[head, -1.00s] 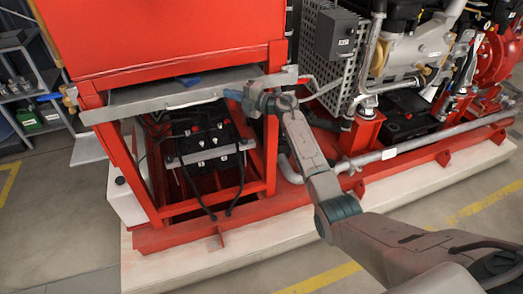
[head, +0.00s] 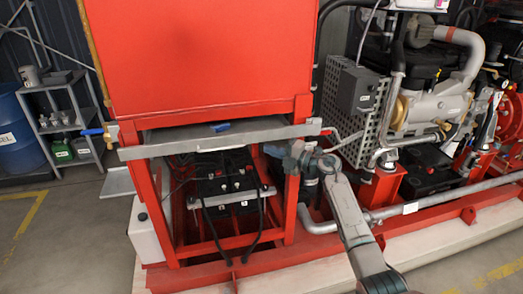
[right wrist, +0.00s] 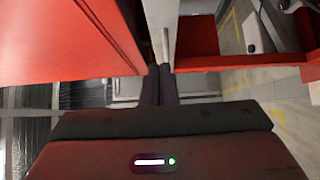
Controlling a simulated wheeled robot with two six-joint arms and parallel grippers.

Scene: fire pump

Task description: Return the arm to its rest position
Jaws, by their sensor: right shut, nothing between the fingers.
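My right arm (head: 345,215) is grey and reaches up from the bottom right in the head view. Its gripper (head: 272,150) is at the right front post of the red frame, just under the right part of the grey metal tray (head: 220,136). In the right wrist view the two dark fingers (right wrist: 160,84) are together with nothing between them. They point along a narrow grey edge beside the red panel (right wrist: 70,45). I cannot tell whether they touch the tray or the frame. My left gripper is not in view.
Black batteries (head: 222,175) with cables sit inside the frame below. A perforated guard (head: 345,105) and engine stand at right. Shelves (head: 65,125) and a blue drum (head: 18,135) are at left.

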